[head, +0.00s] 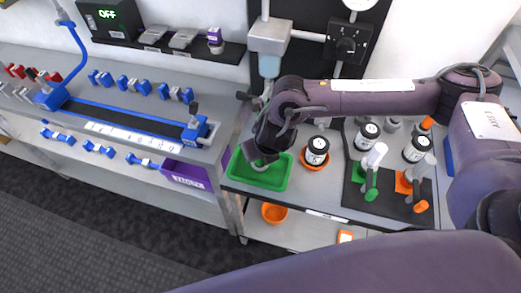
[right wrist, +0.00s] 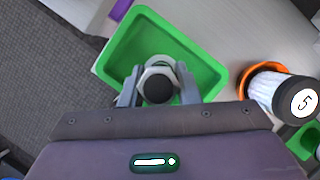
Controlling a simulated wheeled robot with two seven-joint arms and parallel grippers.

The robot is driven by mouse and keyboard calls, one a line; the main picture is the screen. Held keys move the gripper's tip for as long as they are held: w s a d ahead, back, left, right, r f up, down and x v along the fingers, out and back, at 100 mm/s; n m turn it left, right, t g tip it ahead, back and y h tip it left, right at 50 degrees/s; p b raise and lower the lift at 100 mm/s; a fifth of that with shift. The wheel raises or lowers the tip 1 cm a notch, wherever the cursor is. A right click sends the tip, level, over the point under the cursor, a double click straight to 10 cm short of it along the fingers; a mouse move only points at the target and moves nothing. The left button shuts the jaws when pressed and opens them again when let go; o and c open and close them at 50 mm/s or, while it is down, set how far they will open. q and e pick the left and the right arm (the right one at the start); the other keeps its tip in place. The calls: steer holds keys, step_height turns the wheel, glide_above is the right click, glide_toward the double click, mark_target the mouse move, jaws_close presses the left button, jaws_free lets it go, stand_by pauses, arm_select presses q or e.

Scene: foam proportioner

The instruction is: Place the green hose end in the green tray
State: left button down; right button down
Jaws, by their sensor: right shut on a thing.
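The green tray (head: 273,180) is a shallow rectangular tray on the metal bench, left of the black mat. It also shows in the right wrist view (right wrist: 205,75). My right gripper (head: 262,160) points down over the tray. In the right wrist view my right gripper (right wrist: 158,92) is shut on a grey fitting (right wrist: 158,68) with a hex collar and a dark round centre. I see no green on this fitting. Its height above the tray floor is hard to tell. A green-handled valve (head: 371,192) stands on the black mat. My left gripper is not in view.
A black-capped bottle (head: 316,150) stands in an orange dish right beside the tray. More bottles and an orange-handled valve (head: 420,206) stand on the black mat (head: 390,207). A metal stand (head: 268,40) rises behind the tray. A purple bin (head: 187,174) hangs at left.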

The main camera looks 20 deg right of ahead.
steer(key=c, duration=1.1)
jaws_free()
steer(key=shift+f, duration=0.1)
steer(key=shift+r, duration=0.3)
steer(key=shift+s+r, duration=0.15)
steer(key=shift+r, duration=0.15)
steer(key=v, duration=1.1)
